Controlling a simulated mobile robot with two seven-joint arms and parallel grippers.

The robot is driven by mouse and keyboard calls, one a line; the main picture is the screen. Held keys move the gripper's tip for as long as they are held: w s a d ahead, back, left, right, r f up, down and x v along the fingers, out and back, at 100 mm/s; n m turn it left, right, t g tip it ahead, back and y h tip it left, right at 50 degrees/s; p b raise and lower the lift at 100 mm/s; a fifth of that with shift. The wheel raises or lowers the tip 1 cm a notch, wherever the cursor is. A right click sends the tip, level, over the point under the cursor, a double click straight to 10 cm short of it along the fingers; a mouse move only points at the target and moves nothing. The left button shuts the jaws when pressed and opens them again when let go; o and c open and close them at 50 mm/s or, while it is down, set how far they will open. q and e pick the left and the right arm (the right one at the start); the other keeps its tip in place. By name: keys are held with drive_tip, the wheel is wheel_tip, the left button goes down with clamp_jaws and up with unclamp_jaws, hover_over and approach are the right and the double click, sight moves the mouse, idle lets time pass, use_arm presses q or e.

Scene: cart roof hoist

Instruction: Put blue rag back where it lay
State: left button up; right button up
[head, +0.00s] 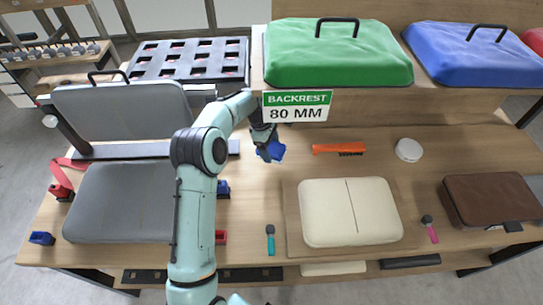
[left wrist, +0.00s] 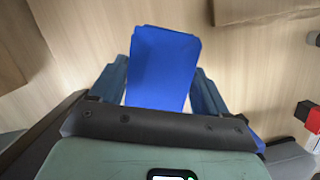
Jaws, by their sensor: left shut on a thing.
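The blue rag (head: 277,152) is in the head view near the middle of the wooden bench, just below the green BACKREST 80 MM sign. My left gripper (head: 264,142) is at the rag, partly hidden by its own arm and the sign. In the left wrist view the rag (left wrist: 160,68) stands out flat between the two blue-grey fingers of my left gripper (left wrist: 160,85), which is shut on it. Bare wood shows beyond it. I cannot tell whether the rag touches the bench. My right gripper is not in view.
An orange-handled brush (head: 338,149) and a white round puck (head: 408,150) lie right of the rag. A cream cushion (head: 350,212) is in front, a grey seat (head: 120,203) at left. The green cushion (head: 337,55) stands behind. Bare wood lies between rag and brush.

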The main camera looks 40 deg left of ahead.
use_arm(q)
drive_tip(key=shift+w+f, duration=0.1)
drive_tip(key=shift+f, duration=2.3)
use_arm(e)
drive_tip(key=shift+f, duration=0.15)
use_arm(q)
drive_tip(key=shift+f, duration=0.1)
drive_tip(key=o, duration=1.1)
drive_tip(key=p+v, duration=0.1)
drive_tip(key=v, duration=1.1)
drive_tip(key=shift+w, duration=0.1)
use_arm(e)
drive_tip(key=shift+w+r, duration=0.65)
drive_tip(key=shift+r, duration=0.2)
